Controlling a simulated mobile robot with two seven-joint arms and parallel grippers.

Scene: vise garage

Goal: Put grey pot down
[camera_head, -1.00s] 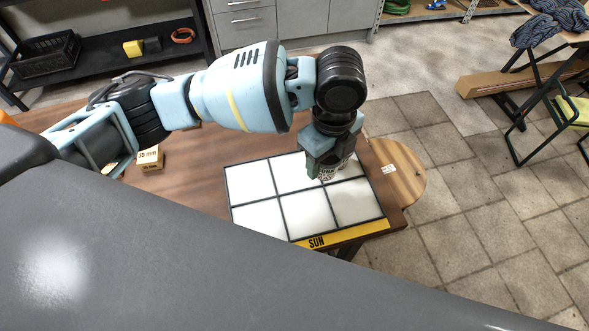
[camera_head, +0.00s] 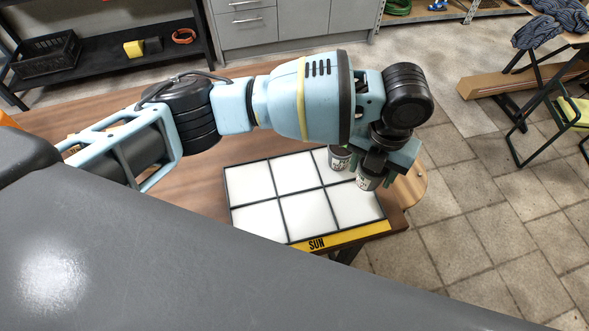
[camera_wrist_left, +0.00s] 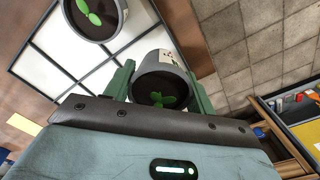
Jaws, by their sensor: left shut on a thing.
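The grey pot (camera_head: 367,181) holds dark soil and a green seedling, best seen in the left wrist view (camera_wrist_left: 157,83). My left gripper (camera_head: 375,170) is shut on it, with a green finger on each side of the pot. The pot is upright or nearly so, at the right edge of the white panelled board (camera_head: 265,217) marked SUN. I cannot tell whether its base touches anything. A second pot with a seedling (camera_head: 338,158) stands at the board's back right panel, just left of the held pot and apart from it in the left wrist view (camera_wrist_left: 95,20). My right gripper is not in view.
The board lies on a brown wooden table (camera_head: 190,190). A round wooden piece (camera_head: 412,188) sits at the table's right end, beyond which is tiled floor. The board's left and front panels are clear. A dark shelf with a black crate (camera_head: 45,55) stands at the back left.

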